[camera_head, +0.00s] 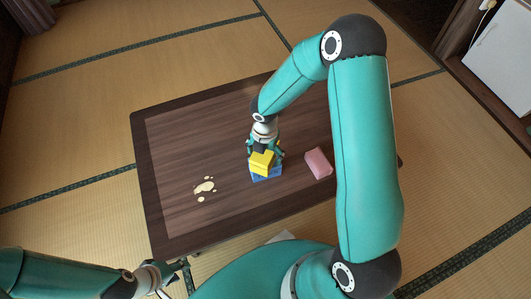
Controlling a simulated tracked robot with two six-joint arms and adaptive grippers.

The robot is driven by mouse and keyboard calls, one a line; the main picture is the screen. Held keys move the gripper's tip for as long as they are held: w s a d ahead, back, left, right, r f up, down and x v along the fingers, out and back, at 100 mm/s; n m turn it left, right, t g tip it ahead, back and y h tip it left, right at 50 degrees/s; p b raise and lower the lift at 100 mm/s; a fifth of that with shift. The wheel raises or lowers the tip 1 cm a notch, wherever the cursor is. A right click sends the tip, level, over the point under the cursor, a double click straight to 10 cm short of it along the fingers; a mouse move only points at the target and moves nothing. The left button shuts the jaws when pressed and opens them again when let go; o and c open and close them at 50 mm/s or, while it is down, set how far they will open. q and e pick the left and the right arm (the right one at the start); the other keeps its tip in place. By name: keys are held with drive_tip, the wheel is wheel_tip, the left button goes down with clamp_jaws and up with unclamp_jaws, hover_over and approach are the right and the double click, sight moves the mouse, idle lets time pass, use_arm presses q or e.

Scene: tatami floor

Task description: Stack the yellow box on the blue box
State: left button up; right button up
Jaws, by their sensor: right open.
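The yellow box (262,163) rests on top of the blue box (266,175), turned at a slight angle to it. The blue box stands on the dark wooden table (190,130). My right gripper (266,149) is right at the far side of the yellow box, pointing down, with its teal fingers beside the boxes. It is open; whether its fingers touch the yellow box cannot be told. My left gripper (178,276) is at the bottom left, off the table's near edge and away from the boxes. Its fingers are small and their opening is unclear.
A pink block (318,163) lies on the table just right of the boxes. The far left of the table is clear. My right arm hides the table's right part.

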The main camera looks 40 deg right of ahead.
wheel_tip(320, 180, up, 11)
drive_tip(key=p, duration=0.4)
drive_tip(key=shift+r, duration=0.15)
drive_tip(key=shift+s+a, duration=0.1)
drive_tip(key=shift+a, duration=0.1)
drive_tip(key=s+a+f+m+y, duration=0.2)
drive_tip(key=s+a+f+m, duration=0.4)
drive_tip(key=m, duration=0.7)
drive_tip(key=s+a+f+m+y, duration=0.2)
drive_tip(key=s+a+f+m, duration=0.5)
drive_tip(key=m, duration=0.6)
drive_tip(key=shift+s+a+f+t, duration=0.2)
drive_tip(key=shift+a+f+t, duration=0.1)
drive_tip(key=shift+a, duration=0.35)
drive_tip(key=shift+r+p, duration=0.15)
drive_tip(key=shift+p, duration=0.15)
